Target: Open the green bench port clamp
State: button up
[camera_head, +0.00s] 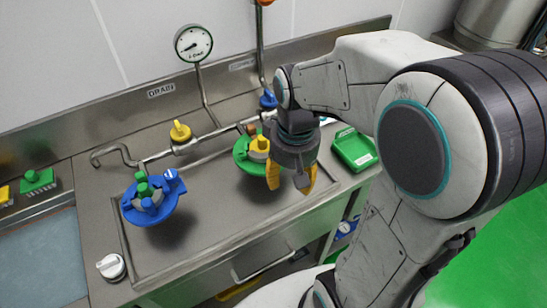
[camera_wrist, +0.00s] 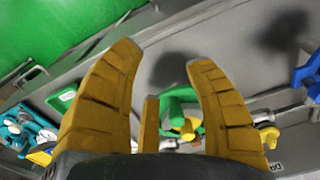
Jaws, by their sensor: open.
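The green bench port clamp (camera_head: 242,152) is a green ring-like fitting with a yellow part on top, on the steel bench by the pipe. My gripper (camera_head: 290,184) hangs above the bench, just right of and in front of the clamp in the head view, and hides part of it. Its yellow fingers are apart with nothing between them. In the wrist view, the green clamp (camera_wrist: 173,106) shows beyond the fingers of my gripper (camera_wrist: 168,58), partly covered by them. I cannot tell how its latch stands.
A blue port clamp (camera_head: 130,207) with a green top stands to the left. A pipe with a yellow valve (camera_head: 180,131) and a blue valve (camera_head: 268,99) runs behind. A white knob (camera_head: 110,267) sits front left. The bench middle is clear.

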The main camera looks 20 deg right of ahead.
jog(key=shift+m, duration=0.5)
jog(key=w+r, duration=0.1)
jog(key=w, duration=0.7)
jog(key=w+r, duration=0.1)
jog(key=w, duration=0.3)
jog(key=shift+w+d+r+b, duration=0.25)
jog(key=shift+w+r+b, duration=0.05)
jog(key=shift+w+r, duration=0.05)
jog(key=shift+s+r, duration=0.1)
jog(key=shift+s, duration=0.15)
jog(key=shift+s+f, duration=0.2)
jog(key=shift+s, duration=0.15)
jog(key=shift+s+f+m, duration=0.1)
jog(key=shift+f+m, duration=0.2)
jog(key=shift+f, duration=3.2)
jog(key=shift+o, duration=0.2)
grip_shut()
